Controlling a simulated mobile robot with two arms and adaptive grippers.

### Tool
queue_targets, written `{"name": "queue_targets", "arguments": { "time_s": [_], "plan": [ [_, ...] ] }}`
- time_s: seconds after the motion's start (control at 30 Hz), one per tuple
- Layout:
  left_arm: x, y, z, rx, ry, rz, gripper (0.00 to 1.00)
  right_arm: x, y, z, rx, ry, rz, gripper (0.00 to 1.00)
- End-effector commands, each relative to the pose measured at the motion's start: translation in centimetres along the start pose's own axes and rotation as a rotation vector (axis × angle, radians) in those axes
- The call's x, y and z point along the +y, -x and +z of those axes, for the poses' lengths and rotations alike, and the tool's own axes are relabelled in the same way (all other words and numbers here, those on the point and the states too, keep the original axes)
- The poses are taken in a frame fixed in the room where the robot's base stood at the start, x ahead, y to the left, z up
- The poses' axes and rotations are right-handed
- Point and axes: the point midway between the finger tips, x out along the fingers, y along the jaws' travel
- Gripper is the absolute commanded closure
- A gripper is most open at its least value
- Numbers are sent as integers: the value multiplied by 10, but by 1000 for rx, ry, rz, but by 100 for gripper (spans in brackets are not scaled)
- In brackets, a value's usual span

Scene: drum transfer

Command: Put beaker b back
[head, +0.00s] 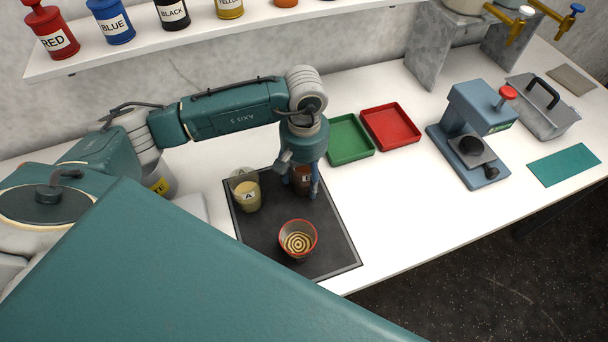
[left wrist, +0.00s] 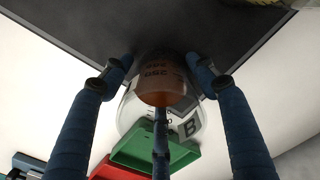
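Beaker b (head: 302,182) holds a reddish-brown liquid and is upright at the back right of the dark mat (head: 262,250). In the left wrist view beaker b (left wrist: 162,92) shows its letter B and sits between my fingers. My left gripper (head: 301,190) points down over it, its three fingers bent in around the glass and seeming to touch it. The left gripper (left wrist: 160,75) hides part of the glass. I cannot tell whether the base rests on the mat. My right gripper is not in view.
Beaker A (head: 245,192) stands left on the mat; a red-rimmed cup with a ringed pattern (head: 298,240) stands at its front. A green tray (head: 349,140) and red tray (head: 390,127) lie behind. A blue press (head: 470,140) stands right. Bottles line the shelf (head: 200,38).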

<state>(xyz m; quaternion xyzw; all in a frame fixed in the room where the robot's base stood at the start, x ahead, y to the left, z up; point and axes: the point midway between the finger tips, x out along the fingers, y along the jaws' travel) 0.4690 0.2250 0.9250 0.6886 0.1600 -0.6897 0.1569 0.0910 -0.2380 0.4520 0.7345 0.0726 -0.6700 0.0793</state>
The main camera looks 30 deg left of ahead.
Motion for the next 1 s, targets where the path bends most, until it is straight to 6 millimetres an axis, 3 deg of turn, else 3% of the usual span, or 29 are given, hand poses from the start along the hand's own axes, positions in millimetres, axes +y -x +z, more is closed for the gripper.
{"name": "queue_targets", "arguments": {
  "time_s": [0.47, 1.0],
  "plan": [
    [0, 8, -1, 3, 0, 2, 30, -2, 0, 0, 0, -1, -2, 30],
    [1, 110, -1, 3, 0, 2, 30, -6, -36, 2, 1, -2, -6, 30]
  ]
}}
